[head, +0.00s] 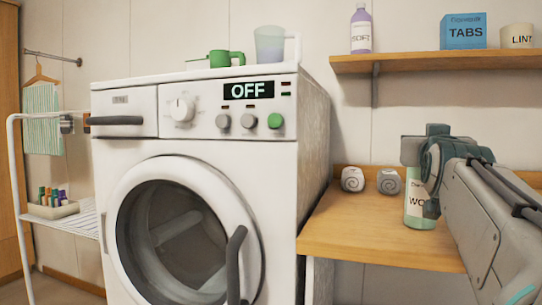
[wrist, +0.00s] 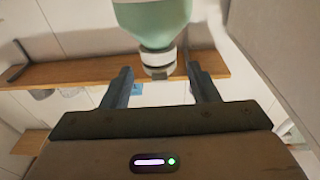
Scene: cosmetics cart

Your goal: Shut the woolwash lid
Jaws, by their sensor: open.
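The woolwash bottle (head: 416,213) is pale green with a white label, of which "WO" shows. It stands on the wooden counter at the right, and my arm hides its top in the head view. In the wrist view the bottle (wrist: 155,22) enters from the top edge, with its white and grey cap (wrist: 157,57) pointing down the picture. My gripper (wrist: 157,70) is open, with one finger on each side of the cap end. I cannot tell whether a finger touches it, or how far the lid stands open.
The wooden counter (head: 370,238) also holds two spiral-marked balls (head: 371,181) left of the bottle. Above is a wall shelf (head: 430,62) with a softener bottle (head: 361,30), a blue tabs box (head: 463,32) and a lint bin (head: 516,37). The washing machine (head: 130,150) stands at left.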

